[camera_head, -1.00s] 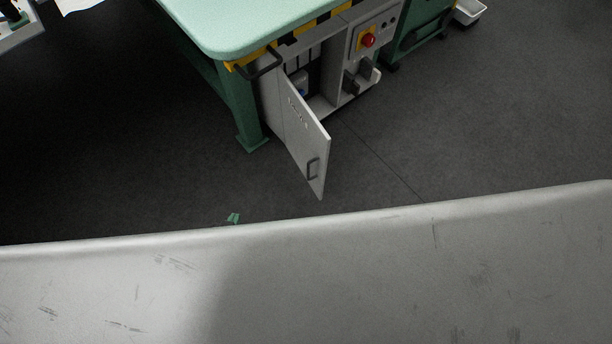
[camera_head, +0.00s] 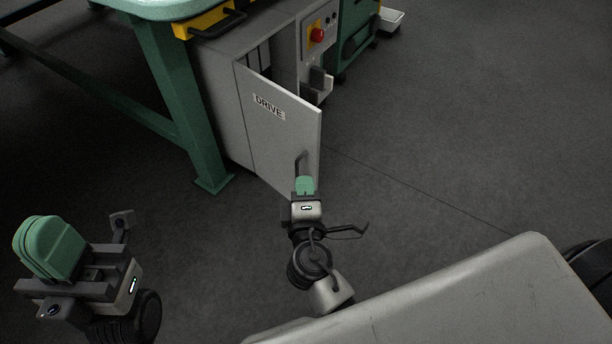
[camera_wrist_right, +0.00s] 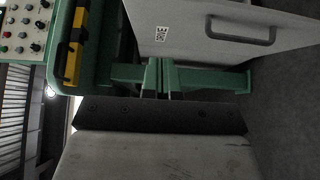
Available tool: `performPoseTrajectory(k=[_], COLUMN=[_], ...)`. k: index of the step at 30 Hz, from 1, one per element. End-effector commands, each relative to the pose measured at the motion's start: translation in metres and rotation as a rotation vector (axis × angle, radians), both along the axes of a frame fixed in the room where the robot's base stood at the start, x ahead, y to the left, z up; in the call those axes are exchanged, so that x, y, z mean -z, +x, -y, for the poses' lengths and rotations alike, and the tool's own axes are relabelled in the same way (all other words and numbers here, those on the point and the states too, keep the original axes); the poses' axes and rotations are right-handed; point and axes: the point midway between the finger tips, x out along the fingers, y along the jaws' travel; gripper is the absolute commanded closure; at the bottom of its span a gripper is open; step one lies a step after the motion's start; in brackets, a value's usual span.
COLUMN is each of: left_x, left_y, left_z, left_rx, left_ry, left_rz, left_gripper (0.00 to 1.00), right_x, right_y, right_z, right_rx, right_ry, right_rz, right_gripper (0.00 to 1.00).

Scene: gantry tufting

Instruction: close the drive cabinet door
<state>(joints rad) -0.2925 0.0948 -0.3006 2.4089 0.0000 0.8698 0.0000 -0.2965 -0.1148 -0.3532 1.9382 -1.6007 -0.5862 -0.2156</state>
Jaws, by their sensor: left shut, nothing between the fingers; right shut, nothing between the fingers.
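The grey drive cabinet door (camera_head: 275,135), labelled DRIVE, stands open, swung out from the cabinet (camera_head: 222,95) under the table. Its dark bar handle (camera_head: 302,163) is near the free edge. In the right wrist view the door (camera_wrist_right: 205,40) fills the upper right, with its handle (camera_wrist_right: 243,33) free of the fingers. My right gripper (camera_head: 305,185) is shut and empty, just below the handle in the head view; I cannot tell whether it touches the door. Its fingers (camera_wrist_right: 159,78) show in the wrist view. My left gripper (camera_head: 50,247) is shut and empty at the lower left, away from the door.
A green table leg (camera_head: 175,100) stands left of the cabinet. A panel with a red button (camera_head: 318,34) and a small grey bracket (camera_head: 321,84) are right of the opening. A white bin (camera_head: 392,19) is farther back. The floor (camera_head: 450,130) to the right is clear.

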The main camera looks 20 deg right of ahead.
Motion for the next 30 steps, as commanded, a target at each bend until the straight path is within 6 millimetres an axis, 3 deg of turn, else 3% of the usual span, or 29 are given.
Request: performPoseTrajectory(k=[14, 21, 30], left_x=[-0.002, -0.002, -0.002], left_y=[0.004, 0.004, 0.004], left_z=[0.001, 0.001, 0.001], left_rx=[-0.002, -0.002, -0.001], left_ry=[0.003, 0.004, 0.004], left_rz=[0.014, 0.012, 0.012], left_gripper=[1.0, 1.0, 1.0], right_x=[0.0, 0.0, 0.0], right_y=[0.091, 0.103, 0.106], right_z=[0.029, 0.056, 0.061], right_rx=[0.0, -0.002, -0.001], right_ry=[0.001, 0.001, 0.002], right_rz=[-0.001, -0.003, -0.004], right_gripper=[1.0, 1.0, 1.0])
